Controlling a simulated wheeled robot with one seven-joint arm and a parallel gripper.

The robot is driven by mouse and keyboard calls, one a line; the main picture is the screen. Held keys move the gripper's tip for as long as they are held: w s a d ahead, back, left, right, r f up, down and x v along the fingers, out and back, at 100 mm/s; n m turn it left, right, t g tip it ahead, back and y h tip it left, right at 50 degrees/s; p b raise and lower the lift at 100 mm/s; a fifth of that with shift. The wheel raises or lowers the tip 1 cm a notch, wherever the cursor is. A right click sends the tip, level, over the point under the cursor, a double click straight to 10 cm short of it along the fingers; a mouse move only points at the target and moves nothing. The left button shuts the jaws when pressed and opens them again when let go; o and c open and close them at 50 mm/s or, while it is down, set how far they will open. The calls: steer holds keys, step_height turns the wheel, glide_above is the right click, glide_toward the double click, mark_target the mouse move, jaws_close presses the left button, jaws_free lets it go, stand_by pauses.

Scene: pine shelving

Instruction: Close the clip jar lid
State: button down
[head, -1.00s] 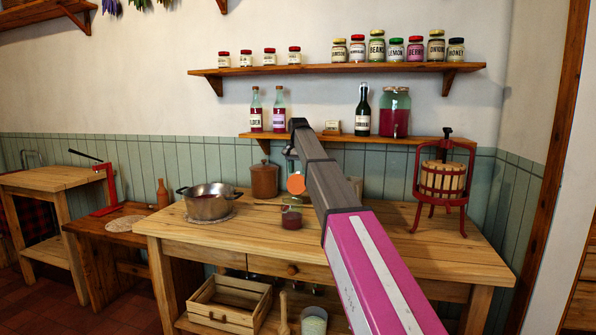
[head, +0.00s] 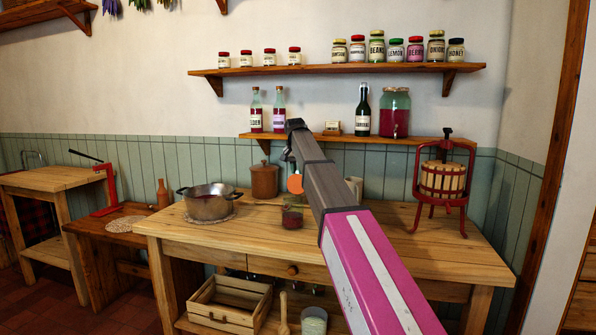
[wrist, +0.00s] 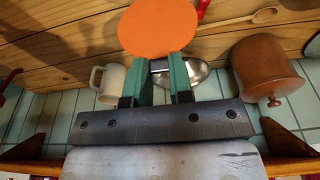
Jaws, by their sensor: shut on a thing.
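The clip jar (head: 292,216), clear glass with dark red contents, stands on the wooden worktable in the head view. Its lid shows as a round orange disc (head: 296,184) above the jar's mouth, face towards the head camera, so it looks raised. In the wrist view the lid (wrist: 157,27) is at the far end of my gripper's teal fingers. My gripper (wrist: 160,72) is shut on the lid at its edge. In the head view my arm hides part of my gripper. The jar body does not show clearly in the wrist view.
A metal pot (head: 209,203) stands left of the jar, with a brown lidded crock (head: 264,181) behind. A pale mug (wrist: 108,82) and a wooden spoon (wrist: 238,21) are close by. A red fruit press (head: 441,185) stands at the right. The table's front right is clear.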

steer(key=shift+s+a+f+t, duration=0.1)
steer(key=shift+s+a+t, duration=0.1)
steer(key=shift+s+t, duration=0.65)
steer(key=shift+s+a+t+h, duration=0.2)
steer(key=shift+s+t+h, duration=0.2)
steer(key=shift+s+t, duration=0.05)
steer(key=t+h, duration=0.2)
steer(key=t, duration=0.3)
glide_above(287, 204)
steer(key=w+d, duration=0.2)
steer(key=w, duration=0.2)
steer(key=shift+s+a+f, duration=0.15)
steer(key=shift+a+f, duration=0.05)
steer(key=shift+f, duration=0.6)
steer(key=s+f+t, duration=0.1)
steer(key=f+t+h, duration=0.1)
steer(key=t, duration=0.1)
steer(key=s+a+f+t, duration=0.1)
steer(key=t, duration=0.1)
steer(key=shift+s+f+h, duration=0.2)
steer(key=shift+s+h, duration=0.1)
steer(key=shift+s, duration=0.05)
steer(key=shift+s+a+f, duration=0.15)
steer(key=shift+s+f, duration=0.1)
steer(key=shift+f, duration=0.35)
steer(key=shift+s+a+f, duration=0.1)
steer(key=shift+s+f, duration=0.15)
steer(key=shift+f, duration=0.4)
